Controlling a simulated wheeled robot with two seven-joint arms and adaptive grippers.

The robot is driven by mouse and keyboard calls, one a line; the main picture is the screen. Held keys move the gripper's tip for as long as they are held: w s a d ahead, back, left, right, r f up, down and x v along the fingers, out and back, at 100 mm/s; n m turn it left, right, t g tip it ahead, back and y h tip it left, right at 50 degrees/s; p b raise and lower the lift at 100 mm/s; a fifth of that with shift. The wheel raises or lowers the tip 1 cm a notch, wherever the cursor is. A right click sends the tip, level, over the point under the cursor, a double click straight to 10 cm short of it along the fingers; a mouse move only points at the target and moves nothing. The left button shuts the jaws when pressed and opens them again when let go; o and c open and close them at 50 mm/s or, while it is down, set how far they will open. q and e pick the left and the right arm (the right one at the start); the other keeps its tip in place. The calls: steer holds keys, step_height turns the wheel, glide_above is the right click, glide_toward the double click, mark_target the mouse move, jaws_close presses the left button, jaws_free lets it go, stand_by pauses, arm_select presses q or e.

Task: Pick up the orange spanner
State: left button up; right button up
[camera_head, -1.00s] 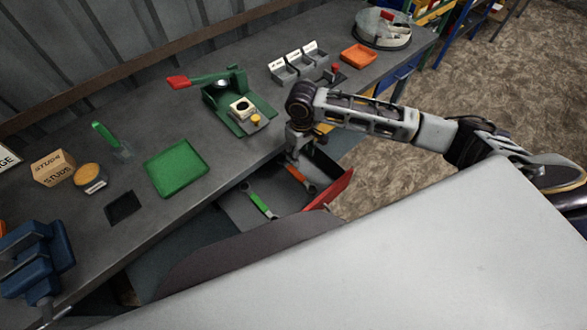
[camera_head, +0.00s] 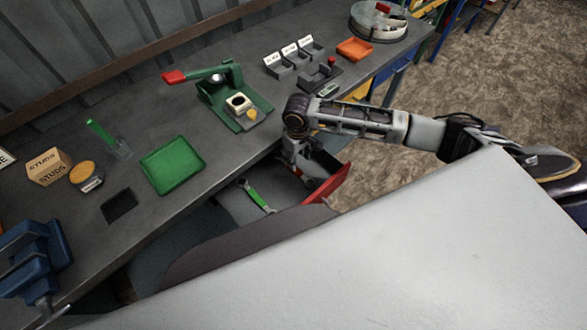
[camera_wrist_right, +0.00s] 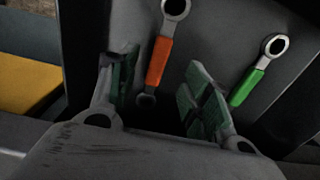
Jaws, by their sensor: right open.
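The orange spanner (camera_wrist_right: 159,62) lies in the open drawer (camera_head: 228,205). In the right wrist view its orange handle runs between my open fingers, with one ring end toward the top edge and the other end low between the fingertips. My right gripper (camera_head: 297,170) points down into the drawer over it; in the right wrist view the gripper (camera_wrist_right: 160,90) is open and empty. In the head view the orange spanner is mostly hidden behind the gripper. The green-handled spanner (camera_head: 258,198) lies to its left there, and on the right in the wrist view (camera_wrist_right: 247,86). My left gripper is not in view.
The drawer's red front (camera_head: 330,186) stands out from the bench. On the bench are a green tray (camera_head: 172,166), a green press (camera_head: 232,97), grey bins (camera_head: 292,62), an orange tray (camera_head: 354,49) and a blue vise (camera_head: 35,262).

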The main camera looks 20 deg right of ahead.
steer(key=shift+f, duration=1.35)
steer(key=shift+w+a+f, duration=0.1)
steer(key=shift+w+f, duration=0.05)
steer(key=shift+f, duration=1.15)
steer(key=shift+w+a+f, duration=0.1)
steer(key=shift+w+f, duration=0.05)
steer(key=shift+f, duration=1.15)
steer(key=shift+c, duration=0.5)
jaws_close()
steer(key=shift+r, duration=0.1)
